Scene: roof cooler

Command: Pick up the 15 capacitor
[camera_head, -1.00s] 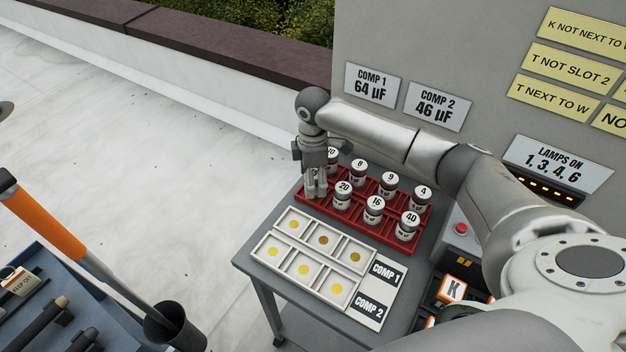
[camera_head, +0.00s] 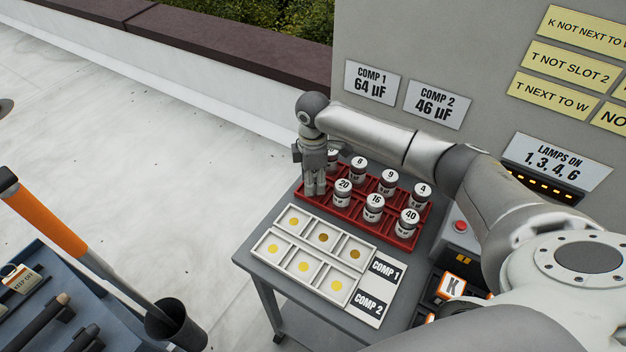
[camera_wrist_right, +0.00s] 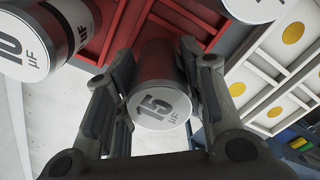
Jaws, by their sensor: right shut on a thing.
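The 15 capacitor (camera_wrist_right: 162,105) is a dark can with a white top marked 15 µF. In the right wrist view it sits between the fingers of my right gripper (camera_wrist_right: 150,95), which is shut on it. In the head view my right gripper (camera_head: 314,188) points down at the left end of the red rack (camera_head: 402,238), and its fingers hide the 15 capacitor. I cannot tell whether the capacitor is still in its rack compartment or slightly raised. My left gripper is not in view.
Several other capacitors stand in the rack, such as the 20 (camera_head: 342,192), 8 (camera_head: 358,170) and 40 (camera_head: 408,222). A 10 capacitor (camera_wrist_right: 20,40) is close beside my fingers. A white tray (camera_head: 282,234) with empty yellow-dotted slots lies in front. A grey cabinet wall (camera_head: 450,60) rises behind.

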